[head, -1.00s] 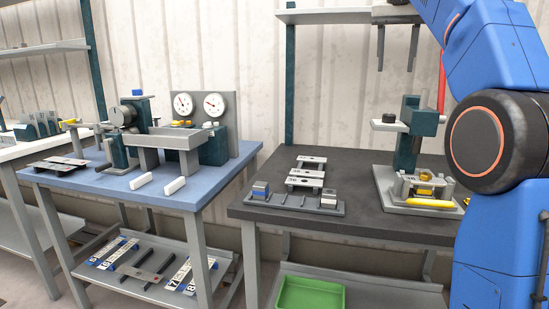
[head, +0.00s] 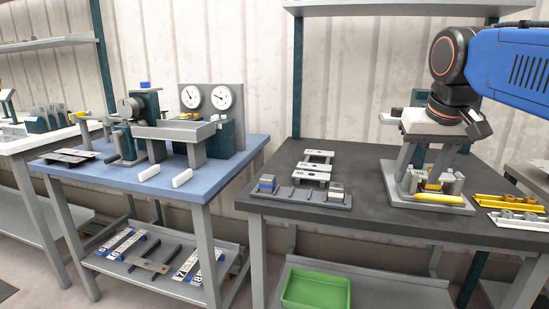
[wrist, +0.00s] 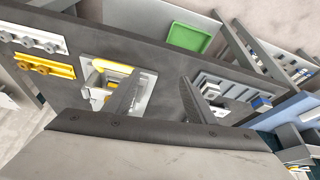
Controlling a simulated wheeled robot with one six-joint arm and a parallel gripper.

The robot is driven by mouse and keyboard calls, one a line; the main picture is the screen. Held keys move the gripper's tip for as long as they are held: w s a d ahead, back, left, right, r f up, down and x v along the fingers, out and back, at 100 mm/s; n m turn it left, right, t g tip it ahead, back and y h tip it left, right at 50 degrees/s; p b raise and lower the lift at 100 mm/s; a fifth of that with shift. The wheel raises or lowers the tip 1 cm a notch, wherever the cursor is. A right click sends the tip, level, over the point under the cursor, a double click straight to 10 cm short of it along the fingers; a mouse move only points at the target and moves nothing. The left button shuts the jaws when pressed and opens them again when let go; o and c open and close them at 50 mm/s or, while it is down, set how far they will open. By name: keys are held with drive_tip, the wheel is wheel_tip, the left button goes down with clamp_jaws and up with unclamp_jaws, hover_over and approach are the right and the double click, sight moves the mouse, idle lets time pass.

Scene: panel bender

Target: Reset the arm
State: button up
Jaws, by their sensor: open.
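My gripper (head: 424,168) shows in the head view at the right, pointing down with its two fingers apart and nothing between them. It hangs in front of the small press and above or close to the grey fixture (head: 398,199) with the yellow bar (head: 438,198); the exact gap is not clear. My blue arm reaches in from the upper right. In the wrist view, the two fingers (wrist: 160,88) are spread wide over the dark bench, with the fixture (wrist: 148,84) beside the left finger and the slotted rack (wrist: 240,83) beyond the right one.
The dark bench (head: 365,220) holds flat grey plates (head: 312,170), a slotted rack (head: 300,196) and yellow and grey rails (head: 508,203). A green bin (head: 316,290) is below. A blue table (head: 130,178) with gauges stands left. A shelf (head: 400,8) hangs above.

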drive_tip(key=s+a+f, duration=0.1)
drive_tip(key=s+f, duration=0.7)
drive_tip(key=f, duration=0.4)
drive_tip(key=s+a+f+n, duration=0.1)
drive_tip(key=s+f, duration=0.7)
drive_tip(key=f, duration=0.5)
drive_tip(key=shift+n+y, duration=0.3)
drive_tip(key=shift+y, duration=0.1)
drive_tip(key=shift+c, duration=0.5)
